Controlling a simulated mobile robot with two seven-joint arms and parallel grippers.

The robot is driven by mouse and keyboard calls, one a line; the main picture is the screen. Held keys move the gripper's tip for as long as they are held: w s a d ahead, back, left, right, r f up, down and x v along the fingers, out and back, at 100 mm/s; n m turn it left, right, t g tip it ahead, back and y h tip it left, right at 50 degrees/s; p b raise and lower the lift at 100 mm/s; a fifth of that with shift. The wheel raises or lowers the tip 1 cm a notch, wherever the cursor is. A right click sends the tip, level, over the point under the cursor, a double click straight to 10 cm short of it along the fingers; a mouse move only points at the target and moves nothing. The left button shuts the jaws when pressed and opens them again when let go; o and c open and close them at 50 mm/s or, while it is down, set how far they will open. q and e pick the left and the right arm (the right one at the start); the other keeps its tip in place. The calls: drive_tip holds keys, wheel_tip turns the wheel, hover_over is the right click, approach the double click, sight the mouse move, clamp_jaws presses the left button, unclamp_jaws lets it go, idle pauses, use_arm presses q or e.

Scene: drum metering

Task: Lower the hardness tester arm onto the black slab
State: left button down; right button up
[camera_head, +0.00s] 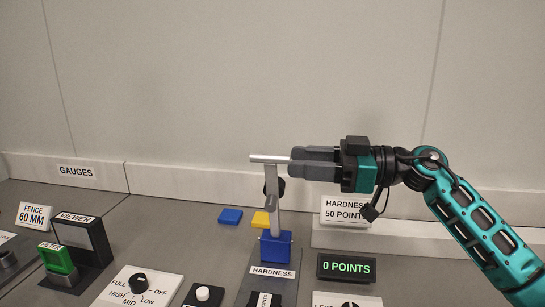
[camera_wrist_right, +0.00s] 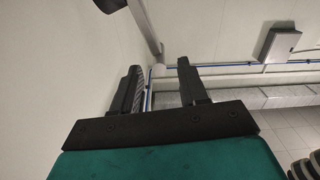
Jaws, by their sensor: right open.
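The hardness tester stands in the head view as a blue block (camera_head: 276,248) with a grey arm (camera_head: 272,195) raised nearly upright. A pale crossbar handle (camera_head: 268,158) tops the arm, and a dark round part sits just below it. My right gripper (camera_head: 291,162) is open at the handle's right end. In the right wrist view the grey arm (camera_wrist_right: 146,25) and the handle's end show ahead, between the two fingers; I cannot tell whether they touch. A black piece (camera_head: 276,300) with a white label, possibly the black slab, is cut off at the bottom edge. My left gripper is out of view.
A blue slab (camera_head: 230,216) and a yellow slab (camera_head: 261,219) lie behind the tester. A display (camera_head: 346,268) reads 0 POINTS; a sign (camera_head: 346,210) reads HARDNESS 50 POINTS. A dial panel (camera_head: 112,290), a viewer (camera_head: 82,245) and a green filter (camera_head: 57,259) stand left.

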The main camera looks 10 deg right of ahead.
sight(273, 159)
drive_tip(key=x, duration=0.5)
drive_tip(key=shift+w+a, duration=0.2)
drive_tip(key=shift+a, duration=0.15)
drive_tip(key=shift+c, duration=0.2)
clamp_jaws()
